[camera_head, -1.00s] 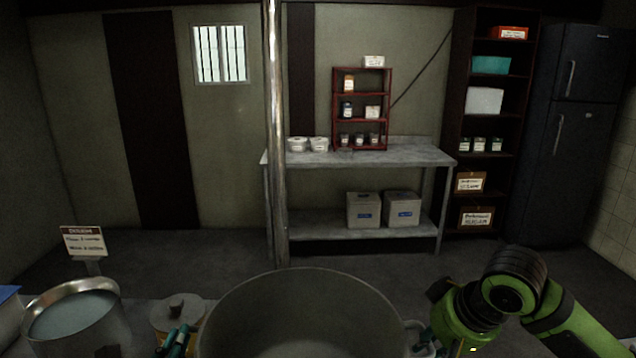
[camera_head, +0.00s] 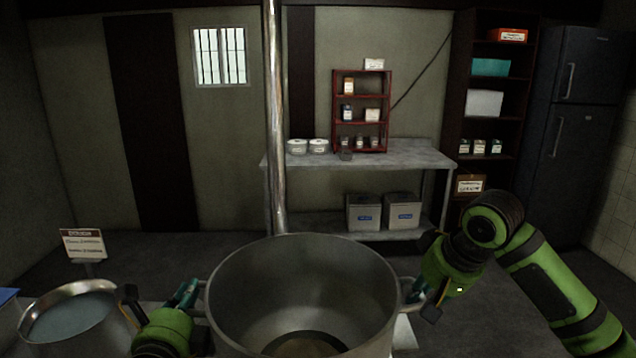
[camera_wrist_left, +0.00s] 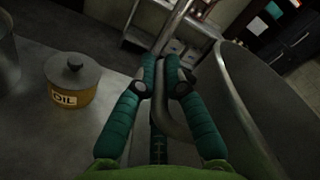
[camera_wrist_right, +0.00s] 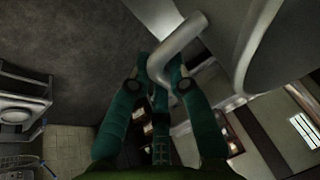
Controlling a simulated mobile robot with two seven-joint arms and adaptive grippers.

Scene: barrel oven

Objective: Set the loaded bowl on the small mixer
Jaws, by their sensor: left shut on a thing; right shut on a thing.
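The loaded bowl is a large grey metal pot (camera_head: 300,275) with a loop handle on each side, in the lower middle of the head view. Something brownish lies at its bottom (camera_head: 306,345). My left gripper (camera_head: 189,292) is shut on its left handle, which also shows in the left wrist view (camera_wrist_left: 168,115). My right gripper (camera_head: 416,292) is shut on its right handle, which also shows in the right wrist view (camera_wrist_right: 178,48). The bowl looks about level. I cannot make out the small mixer in these views.
A steel pot of bluish liquid (camera_head: 72,318) and a sign (camera_head: 83,243) stand at the left. A yellow OIL pot (camera_wrist_left: 75,85) sits on the counter (camera_wrist_left: 60,140) beside my left gripper. A metal pole (camera_head: 274,120) and a shelved table (camera_head: 400,152) stand beyond, across open floor.

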